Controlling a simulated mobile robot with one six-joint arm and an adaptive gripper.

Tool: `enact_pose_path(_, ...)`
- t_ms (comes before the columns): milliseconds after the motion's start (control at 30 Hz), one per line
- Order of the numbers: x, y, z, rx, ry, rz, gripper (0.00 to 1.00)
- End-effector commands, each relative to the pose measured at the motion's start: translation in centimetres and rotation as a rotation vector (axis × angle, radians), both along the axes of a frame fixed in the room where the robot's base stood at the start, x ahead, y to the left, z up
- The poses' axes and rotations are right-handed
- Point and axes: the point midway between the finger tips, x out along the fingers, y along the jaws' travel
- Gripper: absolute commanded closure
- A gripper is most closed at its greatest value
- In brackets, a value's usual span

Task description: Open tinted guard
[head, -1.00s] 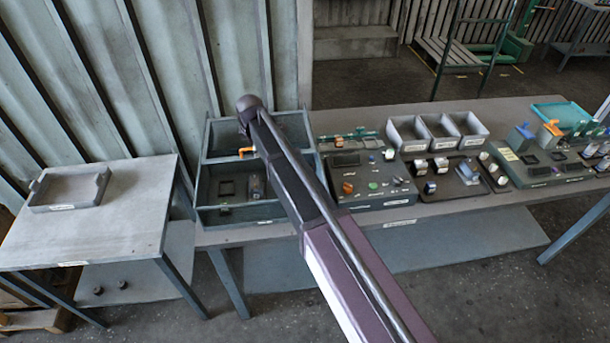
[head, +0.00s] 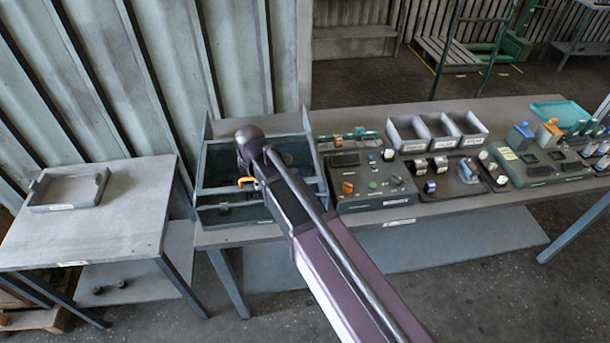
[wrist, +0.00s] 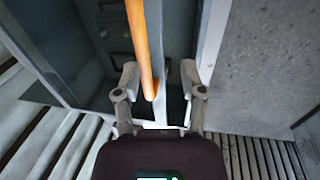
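The blower housing (head: 232,217) is a grey-blue open-topped box at the left end of the long bench in the head view. A framed panel, seemingly the tinted guard (head: 225,190), lies across its front part; its tilt is hard to tell. An orange handle (head: 247,183) sits on the guard's edge, and in the wrist view the orange bar (wrist: 147,50) runs down between my fingers. My gripper (wrist: 160,72) has its fingers spread, with visible gaps beside the bar. In the head view my arm hides the gripper and part of the housing.
A control panel (head: 370,204) with knobs stands right of the housing. Three grey bins (head: 437,133) and more fixtures stand further right. A side table (head: 125,215) with a shallow tray (head: 68,197) is at left, across a gap. A corrugated wall is behind.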

Motion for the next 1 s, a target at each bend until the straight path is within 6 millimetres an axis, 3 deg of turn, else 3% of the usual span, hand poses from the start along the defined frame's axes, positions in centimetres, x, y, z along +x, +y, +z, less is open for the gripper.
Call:
enact_pose_path(233, -3.6, -0.9, 0.3, 0.0, 0.001, 0.0, 0.49)
enact_pose_path(1000, -4.4, -1.1, 7.2, 0.0, 0.0, 0.0, 0.49)
